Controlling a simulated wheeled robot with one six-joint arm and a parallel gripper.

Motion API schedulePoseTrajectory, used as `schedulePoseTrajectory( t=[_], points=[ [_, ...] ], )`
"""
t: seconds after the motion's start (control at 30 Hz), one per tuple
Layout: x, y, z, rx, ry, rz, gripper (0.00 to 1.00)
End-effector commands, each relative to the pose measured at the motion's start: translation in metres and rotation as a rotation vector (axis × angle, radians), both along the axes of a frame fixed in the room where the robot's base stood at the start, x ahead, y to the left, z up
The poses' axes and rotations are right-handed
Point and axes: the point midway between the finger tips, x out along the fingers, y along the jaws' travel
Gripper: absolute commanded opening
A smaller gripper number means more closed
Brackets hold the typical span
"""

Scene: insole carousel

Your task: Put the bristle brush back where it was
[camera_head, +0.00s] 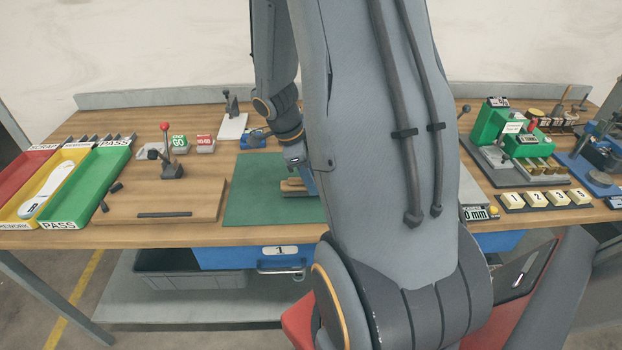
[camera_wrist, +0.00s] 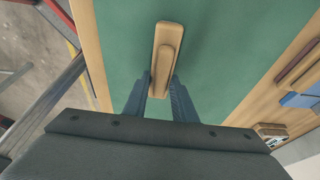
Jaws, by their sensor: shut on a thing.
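The bristle brush, with a tan wooden back, shows in the wrist view (camera_wrist: 166,50) and in the head view (camera_head: 292,185). My gripper (camera_wrist: 160,90) is shut on one end of it, with a blue finger on each side. The brush points away from my gripper, over the green mat (camera_head: 246,195). In the head view my gripper (camera_head: 305,181) is at the mat's right part, partly behind my own arm. The bristles are not clearly seen, and I cannot tell whether the brush touches the mat.
Red, yellow and green trays (camera_head: 105,180) are at far left. A green fixture (camera_head: 510,140) and numbered blocks (camera_head: 545,200) stand at right. My arm hides the middle right.

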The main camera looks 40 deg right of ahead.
Motion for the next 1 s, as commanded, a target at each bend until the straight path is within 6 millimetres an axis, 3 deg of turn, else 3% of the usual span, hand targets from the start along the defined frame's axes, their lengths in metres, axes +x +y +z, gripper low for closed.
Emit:
schedulePoseTrajectory(
  t=[0.47,0.5,0.57,1.0],
  points=[
    [0.0005,0.0000,-0.0055,-0.001,-0.001,0.000,0.00],
    [0.0002,0.0000,-0.0046,0.000,0.000,0.000,0.31],
    [0.0002,0.0000,-0.0043,-0.001,-0.001,0.000,0.41],
    [-0.0001,0.0001,-0.0002,-0.001,-0.001,0.000,0.43]
  ],
)
